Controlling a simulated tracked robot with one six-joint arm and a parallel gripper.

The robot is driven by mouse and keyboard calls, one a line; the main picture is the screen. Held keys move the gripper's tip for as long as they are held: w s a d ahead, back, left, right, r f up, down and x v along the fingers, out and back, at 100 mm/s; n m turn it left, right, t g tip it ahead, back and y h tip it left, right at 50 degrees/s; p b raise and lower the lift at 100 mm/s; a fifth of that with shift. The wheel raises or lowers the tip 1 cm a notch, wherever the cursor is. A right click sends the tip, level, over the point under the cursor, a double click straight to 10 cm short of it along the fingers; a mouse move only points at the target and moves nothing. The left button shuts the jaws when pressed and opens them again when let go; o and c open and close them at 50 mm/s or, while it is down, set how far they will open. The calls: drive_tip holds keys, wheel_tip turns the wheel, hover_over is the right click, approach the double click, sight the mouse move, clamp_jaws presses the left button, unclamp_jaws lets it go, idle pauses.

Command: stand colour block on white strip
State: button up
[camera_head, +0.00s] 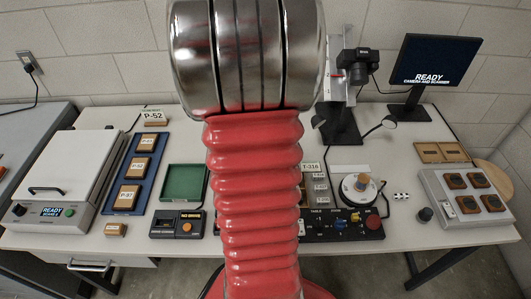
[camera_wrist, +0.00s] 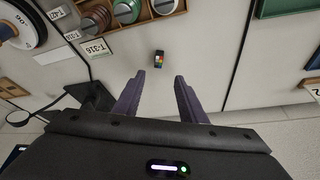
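The colour block (camera_wrist: 158,58) is a small dark block with bright coloured squares on its face. It lies on the pale tabletop in the wrist view, just beyond and between my fingertips. My gripper (camera_wrist: 159,76) is open and empty, its two dark fingers apart, and not touching the block. I cannot tell how high above the table the fingers are. I cannot pick out the white strip for sure in either view. In the head view my arm covers the middle of the table, and neither block nor gripper shows there.
A wooden tray (camera_wrist: 118,27) of round items with a T-316 label stands near the block. A green tray (camera_head: 184,183), blue tray (camera_head: 132,171), control box (camera_head: 178,224), turntable (camera_head: 347,189) and camera stand (camera_head: 341,100) occupy the table. Bare tabletop surrounds the block.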

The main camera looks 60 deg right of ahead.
drive_tip(key=shift+x, duration=4.25)
drive_tip(key=shift+s+x, duration=0.15)
drive_tip(key=shift+x, duration=0.75)
drive_tip(key=shift+s+x, duration=0.1)
drive_tip(key=shift+x, duration=1.65)
drive_tip(key=shift+c, duration=0.4)
clamp_jaws()
